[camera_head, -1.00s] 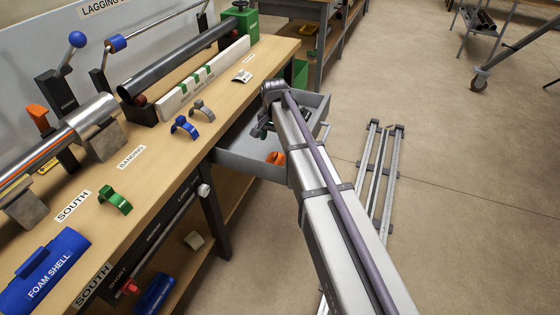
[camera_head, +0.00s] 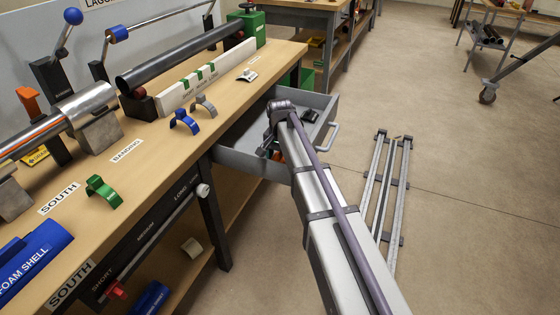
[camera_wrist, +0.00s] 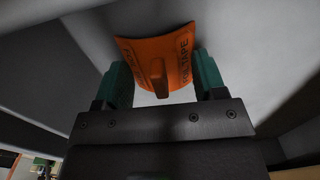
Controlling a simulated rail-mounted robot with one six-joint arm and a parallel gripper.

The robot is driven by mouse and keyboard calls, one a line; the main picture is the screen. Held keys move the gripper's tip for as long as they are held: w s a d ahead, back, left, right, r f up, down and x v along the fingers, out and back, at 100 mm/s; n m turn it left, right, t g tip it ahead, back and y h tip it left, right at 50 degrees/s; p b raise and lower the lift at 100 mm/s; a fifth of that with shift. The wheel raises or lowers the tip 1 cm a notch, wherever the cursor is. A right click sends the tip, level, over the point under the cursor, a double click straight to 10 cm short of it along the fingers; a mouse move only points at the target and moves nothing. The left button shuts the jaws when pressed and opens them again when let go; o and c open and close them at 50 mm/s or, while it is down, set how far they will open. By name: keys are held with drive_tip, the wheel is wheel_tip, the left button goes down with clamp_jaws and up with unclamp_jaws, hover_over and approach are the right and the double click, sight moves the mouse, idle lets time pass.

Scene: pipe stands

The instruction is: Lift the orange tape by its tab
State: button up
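The orange tape (camera_wrist: 157,58) is a curved piece with dark lettering and an upright tab (camera_wrist: 159,78) at its middle. It lies in the open grey drawer (camera_head: 240,161); in the head view only a bit of the tape (camera_head: 278,156) shows beside my arm. My gripper (camera_wrist: 161,64) is open, with one green finger on each side of the tab. Both fingers stand apart from the tab, near the tape's side edges. Whether the fingers touch the tape, I cannot tell. In the head view my gripper (camera_head: 268,150) is low in the drawer, mostly hidden by my arm.
The drawer walls surround my gripper closely. The wooden bench (camera_head: 150,140) is to the left, with a blue clip (camera_head: 184,122), a grey clip (camera_head: 204,105) and a green clip (camera_head: 103,192) on it. Metal rails (camera_head: 385,190) lie on the floor to the right.

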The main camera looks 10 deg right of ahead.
drive_tip(key=c, duration=0.7)
wheel_tip(320, 180, up, 10)
drive_tip(key=p, duration=1)
drive_tip(key=shift+r, duration=0.2)
clamp_jaws()
drive_tip(key=shift+f, duration=0.2)
